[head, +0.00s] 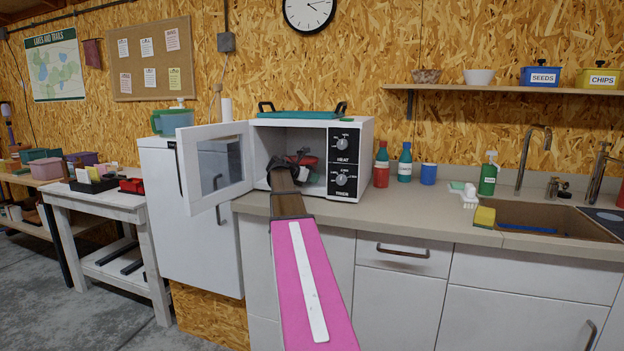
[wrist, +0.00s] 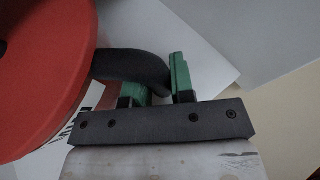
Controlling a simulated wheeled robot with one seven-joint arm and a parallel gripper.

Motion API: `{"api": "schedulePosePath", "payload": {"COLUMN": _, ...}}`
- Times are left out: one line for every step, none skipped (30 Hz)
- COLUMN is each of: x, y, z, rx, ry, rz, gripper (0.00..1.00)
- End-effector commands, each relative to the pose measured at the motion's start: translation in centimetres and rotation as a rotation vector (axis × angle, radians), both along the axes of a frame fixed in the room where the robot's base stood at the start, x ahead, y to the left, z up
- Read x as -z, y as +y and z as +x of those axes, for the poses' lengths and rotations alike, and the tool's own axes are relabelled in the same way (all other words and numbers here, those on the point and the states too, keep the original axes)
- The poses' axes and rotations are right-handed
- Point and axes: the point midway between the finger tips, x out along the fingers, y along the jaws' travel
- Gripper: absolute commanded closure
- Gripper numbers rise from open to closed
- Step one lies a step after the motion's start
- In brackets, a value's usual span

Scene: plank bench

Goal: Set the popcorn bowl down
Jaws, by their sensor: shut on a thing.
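The red popcorn bowl (wrist: 45,65) fills the left of the wrist view, cut off by the frame edge. A dark curved handle (wrist: 130,66) runs from it between the green fingers of my gripper (wrist: 150,75), which is shut on this handle. In the head view the red bowl (head: 309,161) shows partly behind my dark gripper (head: 296,161), inside the open white microwave (head: 366,145). I cannot tell whether the bowl touches the microwave's floor. The bowl's contents are not clear in either view.
The microwave door (head: 215,166) stands open to the left. A teal tray (head: 300,114) lies on top of the microwave. Bottles (head: 405,163) and a blue cup (head: 428,174) stand right of it on the counter (head: 390,211). The counter's front has some free room.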

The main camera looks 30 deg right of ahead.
Motion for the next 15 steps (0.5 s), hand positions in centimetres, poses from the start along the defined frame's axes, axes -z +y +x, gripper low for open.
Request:
{"api": "schedulePosePath", "payload": {"x": -0.02, "y": -0.01, "z": 0.01, "rx": 0.000, "ry": -0.001, "rz": -0.001, "gripper": 1.00}}
{"api": "schedulePosePath", "payload": {"x": 0.03, "y": 0.00, "z": 0.01, "rx": 0.000, "ry": -0.001, "rz": -0.001, "gripper": 1.00}}
{"api": "schedulePosePath", "payload": {"x": 0.13, "y": 0.00, "z": 0.01, "rx": 0.000, "ry": -0.001, "rz": -0.001, "gripper": 1.00}}
{"api": "schedulePosePath", "payload": {"x": 0.21, "y": 0.00, "z": 0.01, "rx": 0.000, "ry": -0.001, "rz": -0.001, "gripper": 1.00}}
{"api": "schedulePosePath", "payload": {"x": 0.24, "y": 0.00, "z": 0.00, "rx": 0.000, "ry": 0.000, "rz": 0.000, "gripper": 0.71}}
{"api": "schedulePosePath", "payload": {"x": 0.22, "y": 0.01, "z": 0.00, "rx": 0.000, "ry": 0.000, "rz": 0.000, "gripper": 0.58}}
{"api": "schedulePosePath", "payload": {"x": 0.22, "y": 0.00, "z": 0.00, "rx": 0.000, "ry": 0.000, "rz": 0.000, "gripper": 0.52}}
{"api": "schedulePosePath", "payload": {"x": 0.22, "y": 0.00, "z": 0.00, "rx": 0.000, "ry": 0.000, "rz": 0.000, "gripper": 0.52}}
{"api": "schedulePosePath", "payload": {"x": 0.22, "y": 0.00, "z": 0.00, "rx": 0.000, "ry": 0.000, "rz": 0.000, "gripper": 0.52}}
{"api": "schedulePosePath", "payload": {"x": 0.22, "y": 0.00, "z": 0.00, "rx": 0.000, "ry": 0.001, "rz": 0.000, "gripper": 0.52}}
{"api": "schedulePosePath", "payload": {"x": 0.22, "y": 0.00, "z": 0.00, "rx": 0.000, "ry": 0.001, "rz": 0.000, "gripper": 0.52}}
{"api": "schedulePosePath", "payload": {"x": 0.22, "y": 0.00, "z": 0.00, "rx": 0.001, "ry": 0.001, "rz": 0.000, "gripper": 0.52}}
{"api": "schedulePosePath", "payload": {"x": 0.22, "y": 0.00, "z": 0.00, "rx": 0.001, "ry": 0.001, "rz": 0.000, "gripper": 0.52}}
{"api": "schedulePosePath", "payload": {"x": 0.22, "y": 0.00, "z": 0.00, "rx": 0.001, "ry": 0.001, "rz": 0.000, "gripper": 0.52}}
{"api": "schedulePosePath", "payload": {"x": 0.18, "y": 0.00, "z": 0.00, "rx": 0.001, "ry": 0.000, "rz": 0.000, "gripper": 0.52}}
